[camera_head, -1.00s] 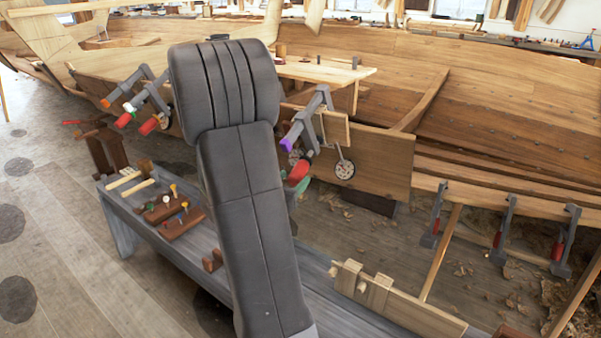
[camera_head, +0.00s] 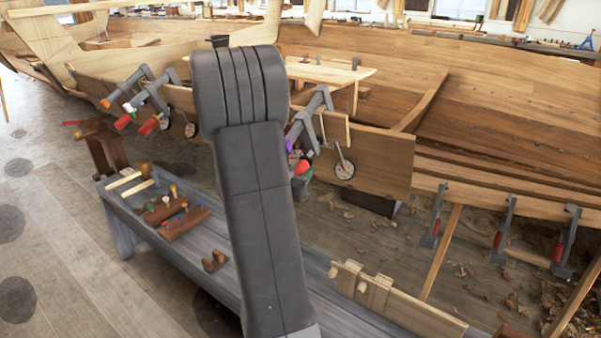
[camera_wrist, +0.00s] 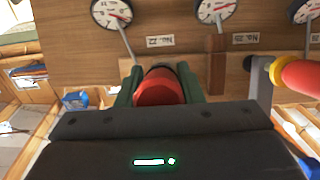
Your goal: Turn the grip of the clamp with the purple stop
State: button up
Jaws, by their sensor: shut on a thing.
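The clamp with the purple stop (camera_head: 290,146) hangs on the plank edge, just right of my arm in the head view. Its grey bar (camera_head: 315,103) slants up to the right, and my arm hides part of it. Below the purple stop is its red grip (camera_head: 302,168). In the wrist view my gripper (camera_wrist: 158,86) has its green fingers closed on both sides of a red grip (camera_wrist: 159,87). The purple stop does not show in the wrist view, and the far end of the held grip is hidden.
A dial (camera_head: 345,170) hangs right of the clamp. In the wrist view, another clamp's red grip (camera_wrist: 302,77) with a yellow collar is close on the right, and dials (camera_wrist: 112,13) line the plank. A grey bench (camera_head: 205,262) with tools stands below. More clamps (camera_head: 150,92) are left.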

jog(key=shift+f+b, duration=0.1)
jog(key=shift+b, duration=0.35)
jog(key=m+y+b, duration=0.1)
jog(key=b, duration=0.1)
jog(key=shift+f+t+b, duration=0.2)
jog(key=shift+t+b, duration=0.1)
jog(key=m+t+y+b, duration=0.1)
jog(key=m+b, duration=0.1)
jog(key=b, duration=0.3)
jog(key=shift+a+f+y, duration=0.1)
jog(key=shift+y, duration=0.3)
jog(key=m+b, duration=0.1)
jog(key=b, duration=0.2)
jog(key=shift+t+y, duration=0.4)
jog(key=shift+a+r+m+b, duration=0.1)
jog(key=shift+r+m+b, duration=0.2)
jog(key=shift+m+b, duration=0.6)
jog(key=shift+n+b, duration=0.3)
jog(key=shift+r, duration=0.1)
jog(key=o, duration=1)
